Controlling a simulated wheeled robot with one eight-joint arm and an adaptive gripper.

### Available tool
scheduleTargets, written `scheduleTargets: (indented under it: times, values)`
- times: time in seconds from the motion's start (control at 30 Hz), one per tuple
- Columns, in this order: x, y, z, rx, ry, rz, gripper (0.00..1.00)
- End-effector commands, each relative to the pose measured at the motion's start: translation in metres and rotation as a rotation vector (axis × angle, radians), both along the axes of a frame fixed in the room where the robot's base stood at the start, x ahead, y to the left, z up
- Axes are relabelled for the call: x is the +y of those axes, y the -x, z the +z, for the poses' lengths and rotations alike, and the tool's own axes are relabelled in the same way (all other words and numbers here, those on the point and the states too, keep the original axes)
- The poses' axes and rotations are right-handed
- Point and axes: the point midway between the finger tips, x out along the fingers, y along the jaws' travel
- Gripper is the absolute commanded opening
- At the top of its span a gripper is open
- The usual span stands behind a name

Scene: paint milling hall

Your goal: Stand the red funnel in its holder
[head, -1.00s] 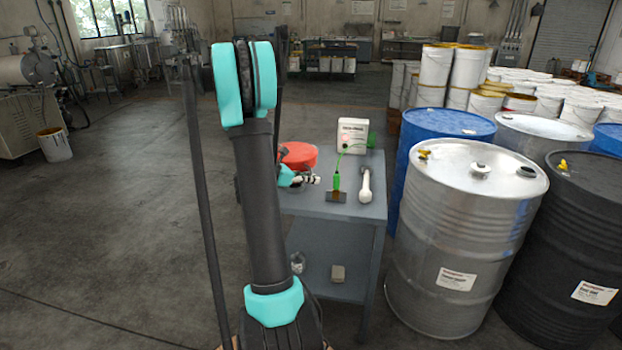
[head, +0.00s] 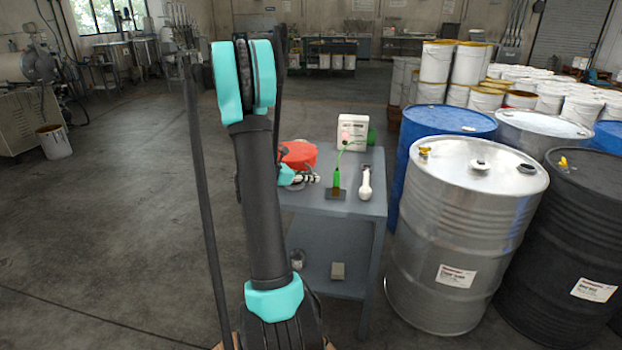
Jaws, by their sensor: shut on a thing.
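The red funnel (head: 298,154) is at the far left of the small grey table, partly hidden behind my arm. Its wide red part faces up and looks slightly tilted. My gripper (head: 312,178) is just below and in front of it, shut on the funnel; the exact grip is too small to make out. A dark grey rounded shape (head: 298,187) shows under my gripper at the tabletop; I cannot tell whether it is the holder. The funnel's lower end is hidden.
On the grey table (head: 350,207), a green-handled tool (head: 336,179) stands on a brown base, beside a white handled object (head: 365,184). A white box (head: 352,131) stands at the back. A silver drum (head: 465,230) and a blue drum (head: 437,121) stand close on the right.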

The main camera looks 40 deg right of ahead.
Motion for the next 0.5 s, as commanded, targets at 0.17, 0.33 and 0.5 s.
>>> scheduleTargets:
  times: [0.17, 0.33, 0.5]
  values:
    - [-0.0001, -0.0001, 0.0001, -0.001, 0.001, 0.000, 0.00]
    - [-0.0002, -0.0003, -0.0023, -0.001, 0.001, 0.000, 0.00]
    - [-0.0003, -0.0004, -0.0060, -0.001, 0.001, 0.000, 0.00]
